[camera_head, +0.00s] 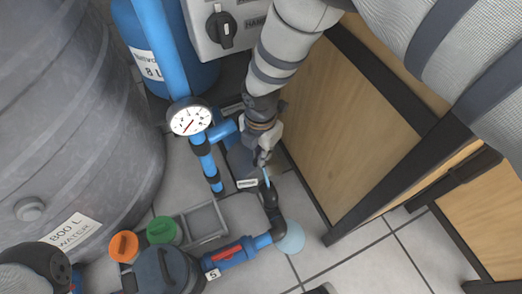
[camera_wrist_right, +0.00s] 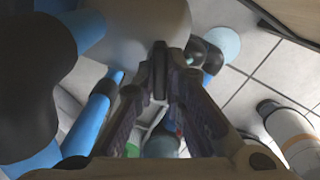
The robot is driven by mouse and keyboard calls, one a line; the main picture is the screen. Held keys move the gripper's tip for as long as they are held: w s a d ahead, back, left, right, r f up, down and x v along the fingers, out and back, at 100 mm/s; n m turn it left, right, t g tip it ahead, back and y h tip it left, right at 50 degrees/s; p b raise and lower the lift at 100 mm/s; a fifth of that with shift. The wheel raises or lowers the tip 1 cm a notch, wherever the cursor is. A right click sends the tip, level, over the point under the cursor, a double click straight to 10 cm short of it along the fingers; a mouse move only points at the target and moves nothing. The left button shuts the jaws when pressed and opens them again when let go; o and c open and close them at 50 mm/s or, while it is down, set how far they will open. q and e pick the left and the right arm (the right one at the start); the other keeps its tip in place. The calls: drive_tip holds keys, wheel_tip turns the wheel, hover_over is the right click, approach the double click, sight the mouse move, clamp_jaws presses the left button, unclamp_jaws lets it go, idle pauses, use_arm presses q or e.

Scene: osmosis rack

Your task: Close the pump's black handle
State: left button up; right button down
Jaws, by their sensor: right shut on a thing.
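My right gripper (camera_head: 263,163) reaches down from the top beside the blue pump piping (camera_head: 238,156), below the pressure gauge. In the right wrist view, its fingers (camera_wrist_right: 160,62) come together on a narrow dark piece, which I take to be the pump's black handle; the fingers cover most of it. In the head view, the handle is hidden behind the gripper, and its angle cannot be told. A white tag (camera_head: 247,184) hangs just below the fingertips.
A large grey water tank (camera_head: 75,120) fills the left. A round gauge (camera_head: 190,118) on blue pipes stands close left of my gripper. A wooden cabinet (camera_head: 360,120) borders the right. Orange (camera_head: 124,246) and green (camera_head: 162,230) caps sit low.

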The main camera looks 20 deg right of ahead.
drive_tip(key=m+p, duration=0.1)
drive_tip(key=m, duration=0.4)
drive_tip(key=shift+p, duration=0.35)
drive_tip(key=m+p, duration=0.1)
drive_tip(key=m, duration=0.5)
drive_tip(key=shift+m, duration=0.3)
drive_tip(key=m, duration=0.5)
drive_tip(key=shift+p, duration=0.4)
use_arm(q)
drive_tip(key=w+r, duration=0.1)
drive_tip(key=r, duration=0.1)
drive_tip(key=shift+w+d+r+t, duration=0.1)
drive_tip(key=shift+w+r+t, duration=0.25)
drive_tip(key=shift+t, duration=0.05)
use_arm(e)
drive_tip(key=m, duration=0.6)
drive_tip(key=shift+m, duration=0.3)
drive_tip(key=c, duration=1.7)
unclamp_jaws()
drive_tip(key=shift+o, duration=0.2)
